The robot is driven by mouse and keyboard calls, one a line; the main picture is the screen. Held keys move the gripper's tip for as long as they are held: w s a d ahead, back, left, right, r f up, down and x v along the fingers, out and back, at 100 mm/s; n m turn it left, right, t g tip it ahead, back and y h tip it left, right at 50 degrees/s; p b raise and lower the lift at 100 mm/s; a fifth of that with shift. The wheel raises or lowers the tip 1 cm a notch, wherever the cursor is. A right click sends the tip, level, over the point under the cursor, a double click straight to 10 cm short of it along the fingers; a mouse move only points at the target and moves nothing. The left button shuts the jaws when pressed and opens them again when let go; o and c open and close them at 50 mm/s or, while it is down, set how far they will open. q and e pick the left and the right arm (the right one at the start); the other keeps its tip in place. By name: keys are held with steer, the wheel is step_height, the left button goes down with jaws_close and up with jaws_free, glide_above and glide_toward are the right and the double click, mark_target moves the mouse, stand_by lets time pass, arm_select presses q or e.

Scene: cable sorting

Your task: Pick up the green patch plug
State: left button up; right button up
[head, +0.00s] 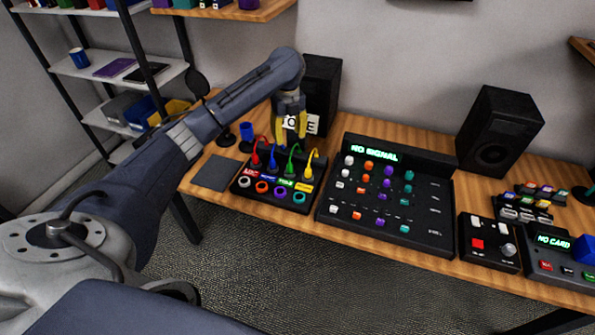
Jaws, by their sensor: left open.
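The green patch plug (290,167) stands upright in a small black patch box (243,190), third in a row of coloured plugs with cables. A red plug (255,158) and a blue plug (273,162) are to its left, and a yellow plug (309,170) is to its right. My left gripper (292,140) points down above the row, its yellow fingers apart and empty. My right gripper is out of view.
A black mixer panel (441,215) reading "NO SIGNAL" stands right of the patch box. Dark speakers (500,130) stand behind. A dark mat (215,173) lies left of the box. Small control boxes (487,258) fill the right side of the wooden desk (410,264).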

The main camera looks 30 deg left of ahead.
mark_target(290, 164)
arm_select(q)
step_height(290, 164, down, 16)
stand_by(0.9)
steer(key=shift+c, duration=0.5)
jaws_close()
